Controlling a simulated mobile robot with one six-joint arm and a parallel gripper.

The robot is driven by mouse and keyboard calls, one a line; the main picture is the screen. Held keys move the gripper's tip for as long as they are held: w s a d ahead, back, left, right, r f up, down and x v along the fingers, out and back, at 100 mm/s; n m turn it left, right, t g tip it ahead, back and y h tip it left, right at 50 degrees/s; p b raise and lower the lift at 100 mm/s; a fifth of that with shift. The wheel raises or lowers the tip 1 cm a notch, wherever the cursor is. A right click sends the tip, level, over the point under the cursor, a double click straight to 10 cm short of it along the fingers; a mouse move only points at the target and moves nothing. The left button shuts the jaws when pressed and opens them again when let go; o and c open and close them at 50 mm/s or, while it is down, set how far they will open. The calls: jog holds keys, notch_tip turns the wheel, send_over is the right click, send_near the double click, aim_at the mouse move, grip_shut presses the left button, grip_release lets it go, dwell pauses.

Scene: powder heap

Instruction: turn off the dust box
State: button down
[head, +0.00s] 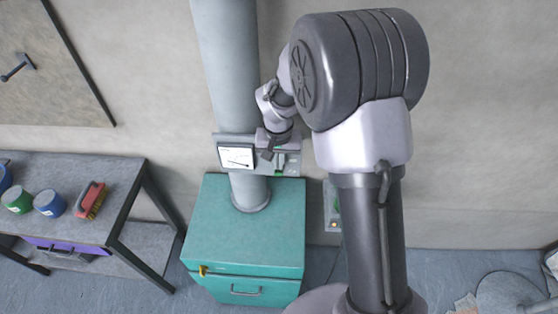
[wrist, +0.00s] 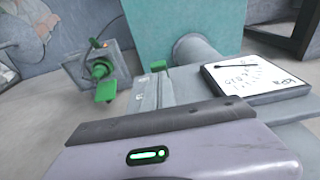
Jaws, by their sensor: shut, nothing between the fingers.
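The dust box is a teal cabinet (head: 245,230) with a drawer. A wide grey pipe (head: 226,60) rises from its top. My gripper (head: 268,154) is shut and empty at the panel, right of the gauge. Whether it touches is unclear.
A board (head: 55,75) hangs on the wall at upper left. My arm covers part of the wall. Floor right of the cabinet is partly clear.

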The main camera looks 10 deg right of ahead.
jog(key=shift+f, duration=0.1)
jog(key=shift+f+b, duration=0.3)
jog(key=shift+b, duration=0.95)
jog(key=shift+s+a+r+t+b, duration=0.1)
jog(key=shift+s+t+b, duration=0.15)
jog(key=shift+t+b, duration=0.15)
jog(key=shift+b, duration=0.3)
